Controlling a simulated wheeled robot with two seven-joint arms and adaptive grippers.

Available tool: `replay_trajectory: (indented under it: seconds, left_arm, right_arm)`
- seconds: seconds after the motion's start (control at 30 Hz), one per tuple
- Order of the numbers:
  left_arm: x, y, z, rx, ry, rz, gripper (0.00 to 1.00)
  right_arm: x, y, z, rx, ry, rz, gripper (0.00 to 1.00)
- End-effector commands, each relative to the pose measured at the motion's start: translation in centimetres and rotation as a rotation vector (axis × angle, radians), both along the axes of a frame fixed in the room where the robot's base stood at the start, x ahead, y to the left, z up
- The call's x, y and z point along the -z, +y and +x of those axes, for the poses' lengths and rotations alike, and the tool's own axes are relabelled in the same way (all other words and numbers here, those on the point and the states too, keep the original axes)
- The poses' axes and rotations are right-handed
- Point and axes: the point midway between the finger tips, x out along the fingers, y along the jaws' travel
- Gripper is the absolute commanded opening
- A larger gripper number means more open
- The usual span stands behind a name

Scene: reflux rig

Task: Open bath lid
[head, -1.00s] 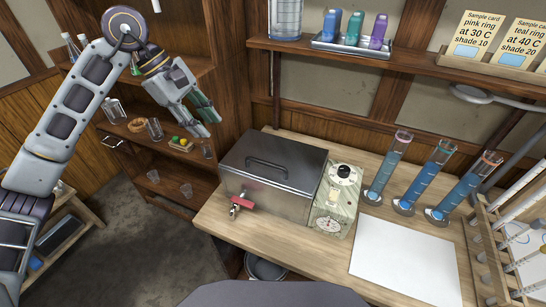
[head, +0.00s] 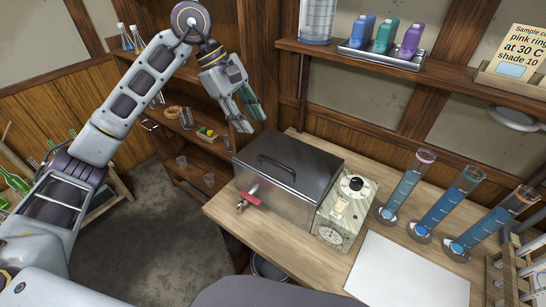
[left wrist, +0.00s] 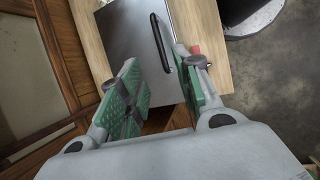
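The metal bath (head: 262,205) stands on the wooden bench with its flat lid (head: 300,160) on top, shut. The lid has a dark bar handle (head: 278,168); the handle also shows in the left wrist view (left wrist: 162,42). A tap with a red lever (head: 249,198) sticks out of the bath's front. My left gripper (head: 250,118) is above and behind the bath's left end, apart from the lid. Its green-padded fingers are spread and empty; in the left wrist view the gripper (left wrist: 160,85) has the lid beyond its fingertips. My right gripper is out of view.
A control box (head: 343,210) with dials adjoins the bath's right side. Several blue-filled cylinders (head: 434,205) and a white sheet (head: 408,272) are to the right. A shelf (head: 370,62) with bottles runs above the bench. Shelves with glassware stand at the left.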

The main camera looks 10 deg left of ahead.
Motion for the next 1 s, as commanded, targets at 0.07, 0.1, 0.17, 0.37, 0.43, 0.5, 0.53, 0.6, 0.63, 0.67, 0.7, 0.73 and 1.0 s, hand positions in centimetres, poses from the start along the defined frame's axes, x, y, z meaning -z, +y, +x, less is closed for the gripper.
replay_trajectory:
  seconds: [0.07, 0.1, 0.17, 0.37, 0.43, 0.5, 0.53, 0.6, 0.63, 0.67, 0.7, 0.73, 1.0]
  left_arm:
    - [0.1, 0.0, 0.0, 0.000, 0.000, 0.000, 0.34]
    - [0.2, -0.1, 0.0, 0.000, 0.001, 0.000, 0.34]
    - [0.3, -0.2, 0.0, 0.001, 0.001, 0.000, 0.34]
    - [1.4, -0.7, 0.0, 0.001, 0.001, 0.000, 0.34]
    - [2.1, -1.0, 0.0, 0.001, 0.003, 0.000, 0.34]
    - [2.7, -1.3, 0.0, 0.001, 0.002, 0.000, 0.34]
    - [3.0, -1.4, 0.0, 0.001, 0.002, 0.000, 0.34]
    - [3.7, -1.8, 0.0, 0.001, 0.002, -0.001, 0.34]
    - [4.0, -1.9, 0.0, 0.001, 0.002, 0.000, 0.34]
    - [4.3, -2.1, 0.0, 0.001, 0.002, 0.000, 0.34]
    - [4.8, -2.2, 0.1, 0.000, 0.002, 0.000, 0.34]
    - [5.1, -2.4, 0.0, 0.001, 0.002, 0.000, 0.34]
    - [8.0, -3.8, 0.1, 0.001, 0.002, -0.001, 0.34]
  right_arm:
    - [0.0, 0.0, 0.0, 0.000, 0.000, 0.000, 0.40]
    - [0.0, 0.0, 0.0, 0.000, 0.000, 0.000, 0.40]
    - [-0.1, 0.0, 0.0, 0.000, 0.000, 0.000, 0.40]
    - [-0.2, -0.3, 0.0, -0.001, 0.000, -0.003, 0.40]
    - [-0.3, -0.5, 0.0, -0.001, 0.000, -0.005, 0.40]
    - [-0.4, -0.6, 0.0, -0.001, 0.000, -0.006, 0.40]
    - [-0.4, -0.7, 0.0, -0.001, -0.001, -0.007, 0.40]
    - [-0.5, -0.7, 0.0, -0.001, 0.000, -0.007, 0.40]
    - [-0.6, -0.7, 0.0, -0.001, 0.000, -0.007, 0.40]
    - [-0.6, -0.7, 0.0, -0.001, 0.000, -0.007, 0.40]
    - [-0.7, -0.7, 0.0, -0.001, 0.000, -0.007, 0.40]
    - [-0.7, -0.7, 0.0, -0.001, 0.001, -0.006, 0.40]
    - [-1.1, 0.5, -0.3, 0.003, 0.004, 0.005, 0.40]
